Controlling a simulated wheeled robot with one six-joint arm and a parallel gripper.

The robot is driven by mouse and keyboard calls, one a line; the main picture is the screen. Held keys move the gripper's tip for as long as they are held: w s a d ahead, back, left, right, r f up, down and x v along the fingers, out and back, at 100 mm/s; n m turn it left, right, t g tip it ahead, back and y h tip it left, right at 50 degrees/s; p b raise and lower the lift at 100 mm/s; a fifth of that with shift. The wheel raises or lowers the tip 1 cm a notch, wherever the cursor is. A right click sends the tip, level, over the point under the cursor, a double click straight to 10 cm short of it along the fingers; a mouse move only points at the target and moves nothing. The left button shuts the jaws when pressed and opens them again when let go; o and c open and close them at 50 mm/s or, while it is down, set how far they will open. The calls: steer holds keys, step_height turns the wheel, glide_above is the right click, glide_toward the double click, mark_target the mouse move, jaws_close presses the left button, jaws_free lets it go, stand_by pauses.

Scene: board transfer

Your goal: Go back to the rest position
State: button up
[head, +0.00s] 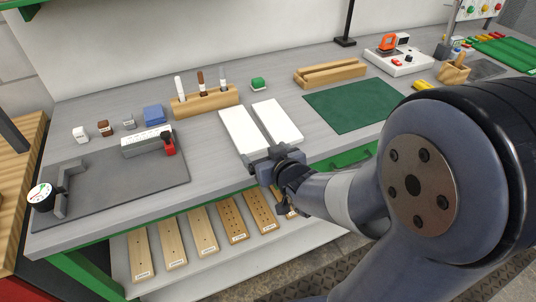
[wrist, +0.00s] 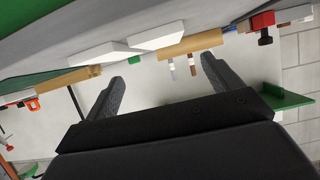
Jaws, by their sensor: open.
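My gripper (head: 272,165) is at the front edge of the grey workbench (head: 225,172), just in front of two white boards (head: 240,131) (head: 277,122) that lie side by side. In the wrist view its two dark fingers (wrist: 162,68) are spread wide with nothing between them. The white boards also show there (wrist: 105,52), beyond the fingertips and apart from them. My arm comes in from the right and hides part of the bench front. Several wooden boards (head: 173,245) lie on the lower shelf, the rightmost partly hidden behind my gripper.
A wooden block with upright tools (head: 205,101) stands behind the white boards. A green mat (head: 352,104) and a slotted wooden block (head: 330,73) are to the right. A dark grey plate with a red-handled clamp (head: 169,145) is at left. Floor (head: 300,275) shows in front.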

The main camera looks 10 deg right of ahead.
mark_target(250, 139)
steer(key=shift+s+d+r, duration=0.15)
steer(key=shift+s+r, duration=0.05)
steer(key=shift+s, duration=0.25)
stand_by(0.3)
steer(key=x, duration=1.1)
steer(key=shift+w+f, duration=0.15)
steer(key=shift+w, duration=0.05)
steer(key=shift+w+f, duration=0.1)
steer(key=shift+w, duration=0.15)
steer(key=shift+f, duration=0.2)
steer(key=shift+r, duration=0.25)
steer(key=shift+f, duration=0.1)
